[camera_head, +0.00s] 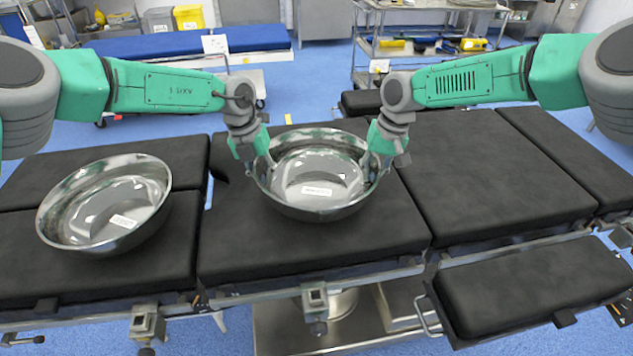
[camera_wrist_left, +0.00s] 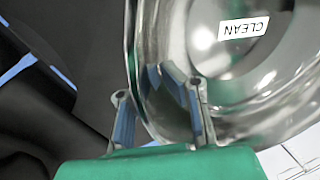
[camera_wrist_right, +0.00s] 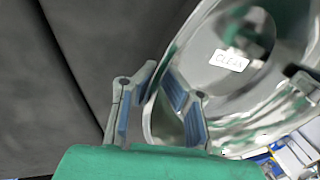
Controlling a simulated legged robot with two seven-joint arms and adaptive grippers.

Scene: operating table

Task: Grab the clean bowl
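The clean bowl (camera_head: 318,205) is a large shiny metal bowl, upright on the middle black table pad. In the left wrist view my left gripper's fingers (camera_wrist_left: 160,115) stand apart, one on each side of the rim. My right gripper's fingers (camera_wrist_right: 158,108) also stand apart astride the rim. The contact is hard to see.
A second metal bowl (camera_head: 105,205) with a white label sits tilted-looking on the left pad. A black pad (camera_head: 505,185) to the right is bare. A lower pad (camera_head: 530,285) is at front right. A trolley with yellow items (camera_head: 470,44) stands behind.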

